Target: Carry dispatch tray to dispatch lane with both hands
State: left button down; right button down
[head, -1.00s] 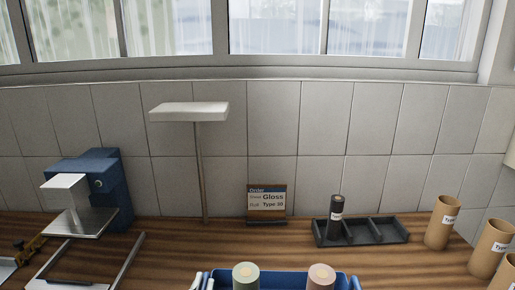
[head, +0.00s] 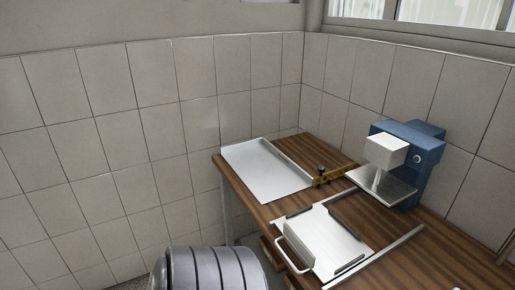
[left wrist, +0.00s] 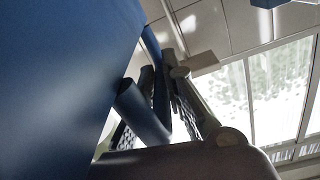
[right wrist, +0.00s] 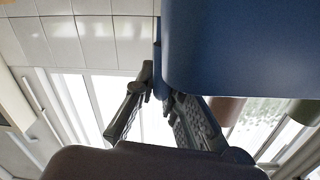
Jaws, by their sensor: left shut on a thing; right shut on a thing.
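The blue dispatch tray fills the left of the left wrist view (left wrist: 60,80) and the upper right of the right wrist view (right wrist: 240,50). My left gripper (left wrist: 163,85) is shut on the tray at its side. My right gripper (right wrist: 157,90) is shut on the tray's other side. A brown roll (right wrist: 228,112) and a green roll (right wrist: 303,112) show partly beyond the tray in the right wrist view. The tray and both grippers are out of the head view. I cannot tell which surface is the dispatch lane.
The head view shows a wooden bench (head: 300,150) in the wall corner. On it are a flat silver tray (head: 262,175), a yellow-brown stop piece (head: 335,174), a white stack in a metal holder (head: 318,240) and a blue machine (head: 425,165). Tiled walls stand close behind.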

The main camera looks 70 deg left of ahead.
aim_at(263, 168)
jog(key=j+u, duration=0.1)
jog(key=j, duration=4.8)
jog(key=k, duration=0.05)
